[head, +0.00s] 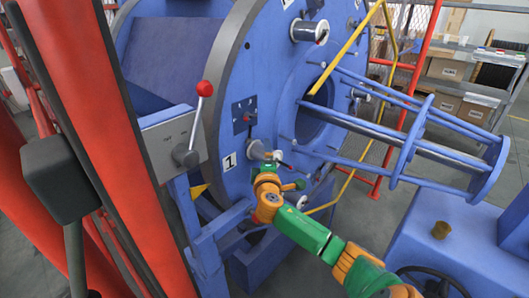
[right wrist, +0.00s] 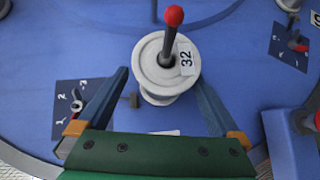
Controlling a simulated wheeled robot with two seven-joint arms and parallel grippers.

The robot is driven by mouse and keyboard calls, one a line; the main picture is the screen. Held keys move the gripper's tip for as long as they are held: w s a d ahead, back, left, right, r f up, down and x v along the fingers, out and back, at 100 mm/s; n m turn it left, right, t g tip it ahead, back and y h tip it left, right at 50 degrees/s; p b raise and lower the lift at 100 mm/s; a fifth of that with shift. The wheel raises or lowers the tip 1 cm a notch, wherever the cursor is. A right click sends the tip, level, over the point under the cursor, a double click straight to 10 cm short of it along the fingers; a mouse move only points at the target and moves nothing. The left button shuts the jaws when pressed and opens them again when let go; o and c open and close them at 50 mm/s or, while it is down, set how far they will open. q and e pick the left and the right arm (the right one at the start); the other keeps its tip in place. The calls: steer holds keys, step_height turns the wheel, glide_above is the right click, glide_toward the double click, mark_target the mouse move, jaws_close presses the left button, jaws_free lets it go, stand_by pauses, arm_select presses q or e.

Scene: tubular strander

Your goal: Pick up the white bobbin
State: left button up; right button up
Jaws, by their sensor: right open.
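The white bobbin (right wrist: 150,75), with a "32" label, sits on the blue disc's face in the right wrist view. A dark rod with a red knob (right wrist: 173,15) stands out from its middle. In the head view the bobbin (head: 256,149) shows small, just beyond my right gripper (head: 266,167). My right gripper (right wrist: 161,80) is open, its two blue-grey fingers on either side of the bobbin. I cannot tell whether the fingers touch it. My left gripper is not in view.
The big blue disc (head: 232,125) carries other bobbin-like parts (head: 309,31) and a numbered dial (right wrist: 80,105). A grey box with a red-knobbed lever (head: 204,89) stands left of it. Blue rods (head: 385,120) stick out to the right.

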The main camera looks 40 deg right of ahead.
steer(key=x, duration=0.3)
steer(key=shift+w+f, duration=0.1)
steer(key=shift+f, duration=0.25)
steer(key=shift+a+r, duration=0.1)
steer(key=shift+r, duration=0.05)
steer(key=shift+c, duration=0.4)
steer(key=shift+s, duration=0.2)
steer(key=c, duration=0.4)
steer(key=shift+w, duration=0.1)
jaws_close()
steer(key=shift+b, duration=0.65)
steer(key=s+d, duration=0.1)
steer(key=s, duration=1.7)
steer(key=shift+d, duration=0.3)
